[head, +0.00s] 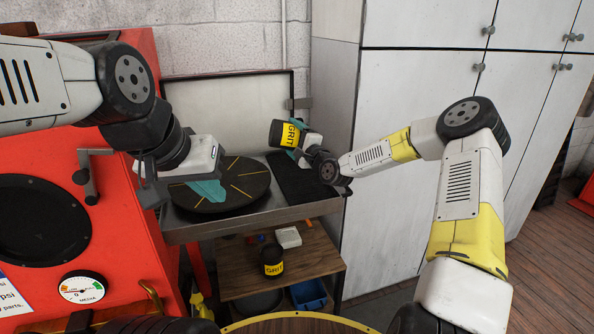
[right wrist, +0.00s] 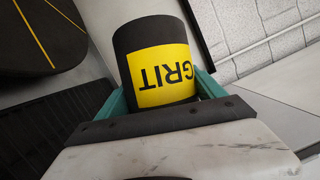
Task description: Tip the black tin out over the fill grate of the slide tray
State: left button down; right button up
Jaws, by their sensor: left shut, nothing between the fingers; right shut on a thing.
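My right gripper (head: 300,152) is shut on a black tin (head: 277,133) with a yellow GRIT label. The tin is held in the air above the right part of the steel bench and looks tilted. In the right wrist view the tin (right wrist: 150,40) sits between the teal fingers, its label upside down; its mouth is not visible. Beneath it is a black panel (head: 290,180), slatted in the right wrist view (right wrist: 55,125); it looks like the fill grate. My left gripper (head: 207,190) is shut and empty, over a round black disc (head: 245,182) with yellow lines.
A second GRIT tin (head: 272,268), a white block (head: 288,237) and a blue bin (head: 309,294) are on the wooden shelves below. A raised lid-like panel (head: 225,105) stands behind the bench. A red cabinet (head: 110,200) is at left, grey cupboards (head: 420,90) at right.

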aim_at(293, 126)
notch_tip(293, 126, up, 2)
jog(key=n+g, duration=0.1)
jog(key=n, duration=0.4)
jog(key=shift+a+r+n+g+h, duration=0.1)
jog(key=shift+a+n+g+h, duration=0.05)
jog(key=shift+n+g+h, duration=0.2)
jog(key=n+h, duration=0.1)
jog(key=n, duration=0.1)
jog(key=r+n+g+h, duration=0.1)
jog(key=n, duration=0.1)
jog(key=shift+a+r, duration=0.1)
jog(key=shift+r, duration=0.1)
jog(key=r+n+h, duration=0.1)
jog(key=n+h, duration=0.1)
jog(key=n, duration=0.1)
jog(key=shift+r, duration=0.1)
jog(key=r+n+h, duration=0.1)
jog(key=n+h, duration=0.1)
jog(key=n, duration=0.1)
jog(key=shift+r, duration=0.1)
jog(key=shift+d+r+n+h, duration=0.1)
jog(key=shift+d+n+h, duration=0.15)
jog(key=shift+n+h, duration=0.15)
